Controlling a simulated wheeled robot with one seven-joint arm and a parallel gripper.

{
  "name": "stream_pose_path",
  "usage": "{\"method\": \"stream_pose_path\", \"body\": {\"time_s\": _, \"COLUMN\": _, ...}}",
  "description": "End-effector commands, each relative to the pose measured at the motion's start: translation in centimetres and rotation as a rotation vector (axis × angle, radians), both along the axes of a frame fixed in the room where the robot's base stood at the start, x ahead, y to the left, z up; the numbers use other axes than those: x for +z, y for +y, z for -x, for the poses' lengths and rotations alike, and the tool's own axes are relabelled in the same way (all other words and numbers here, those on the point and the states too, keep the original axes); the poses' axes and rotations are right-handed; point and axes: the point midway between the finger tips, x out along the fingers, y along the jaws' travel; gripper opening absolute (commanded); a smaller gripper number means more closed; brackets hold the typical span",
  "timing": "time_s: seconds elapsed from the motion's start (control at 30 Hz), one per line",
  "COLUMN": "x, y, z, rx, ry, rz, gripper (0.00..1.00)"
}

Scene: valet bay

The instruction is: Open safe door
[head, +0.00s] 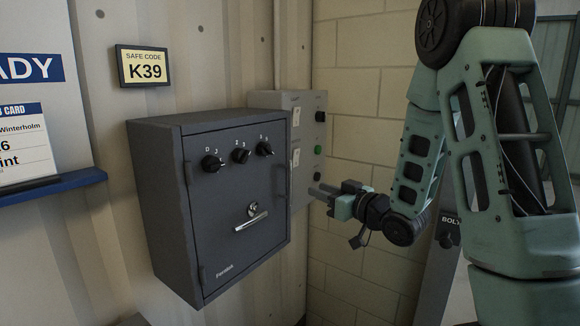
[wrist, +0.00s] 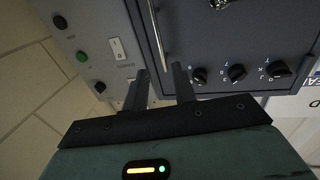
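A dark grey safe (head: 222,245) is mounted on the corrugated wall, and its door looks shut. Three black dials (head: 241,156) run along the top of the door; their lettering is too small to read surely. A silver bar handle (head: 250,222) with a round hub sits below them. My gripper (head: 322,193) is right of the safe, apart from the handle. In the wrist view my gripper (wrist: 163,82) has its two fingers spread, with nothing between them.
A sign (head: 143,66) above the safe reads "SAFE CODE K39". A grey control panel (head: 309,150) with a green button and switches stands right behind the safe, close to my gripper. A board with a blue ledge (head: 50,187) is at left. A block wall (head: 365,110) is behind.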

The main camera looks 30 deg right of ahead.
Motion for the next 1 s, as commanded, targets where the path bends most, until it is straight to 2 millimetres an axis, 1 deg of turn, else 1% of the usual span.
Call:
{"method": "stream_pose_path", "body": {"time_s": 0.03, "x": 0.5, "y": 0.1, "z": -0.2, "rx": 0.000, "ry": 0.006, "rz": -0.003, "gripper": 0.27}}
{"method": "stream_pose_path", "body": {"time_s": 0.1, "x": 0.5, "y": 0.2, "z": -0.4, "rx": -0.002, "ry": 0.005, "rz": -0.001, "gripper": 0.27}}
{"method": "stream_pose_path", "body": {"time_s": 0.4, "x": 0.3, "y": 1.2, "z": -6.8, "rx": 0.000, "ry": 0.001, "rz": 0.002, "gripper": 0.27}}
{"method": "stream_pose_path", "body": {"time_s": 0.6, "x": 0.2, "y": 1.6, "z": -10.0, "rx": -0.002, "ry": 0.001, "rz": 0.002, "gripper": 0.27}}
{"method": "stream_pose_path", "body": {"time_s": 0.8, "x": 0.0, "y": 1.9, "z": -11.6, "rx": -0.002, "ry": 0.001, "rz": 0.002, "gripper": 0.27}}
{"method": "stream_pose_path", "body": {"time_s": 1.0, "x": -0.1, "y": 1.9, "z": -11.9, "rx": -0.003, "ry": 0.001, "rz": 0.002, "gripper": 0.27}}
